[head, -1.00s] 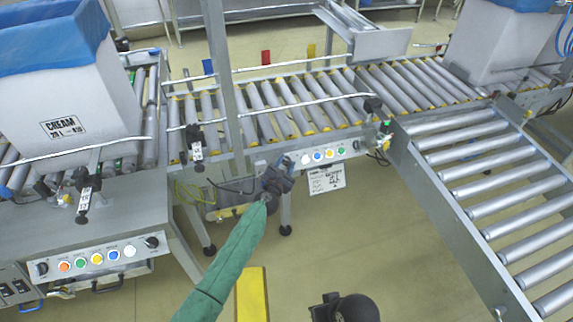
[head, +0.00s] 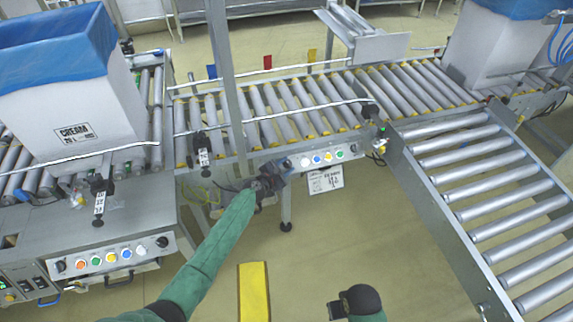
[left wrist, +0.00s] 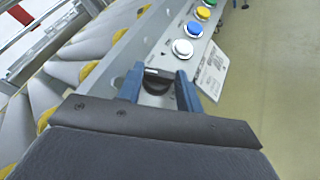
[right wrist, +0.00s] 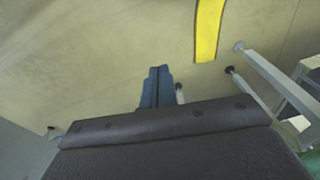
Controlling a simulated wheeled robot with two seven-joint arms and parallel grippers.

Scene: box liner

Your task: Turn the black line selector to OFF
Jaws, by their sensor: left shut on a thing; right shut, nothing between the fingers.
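The black line selector (left wrist: 156,82) is a round knob with a raised bar, at the end of the button panel in the left wrist view. The blue fingers of my left gripper (left wrist: 160,86) stand on either side of it and are shut on it. In the head view my left gripper (head: 284,167) is at the left end of the middle conveyor's panel (head: 348,153) and hides the selector. Any OFF marking is too small or hidden to read. My right gripper (right wrist: 157,84) is shut and empty above the floor in the right wrist view.
White, blue, yellow and green buttons (head: 317,160) line the panel beside the selector. A white tag (head: 325,180) hangs below. A second panel (head: 105,258) with buttons and knobs is at the lower left. A roller ramp (head: 480,190) is at the right.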

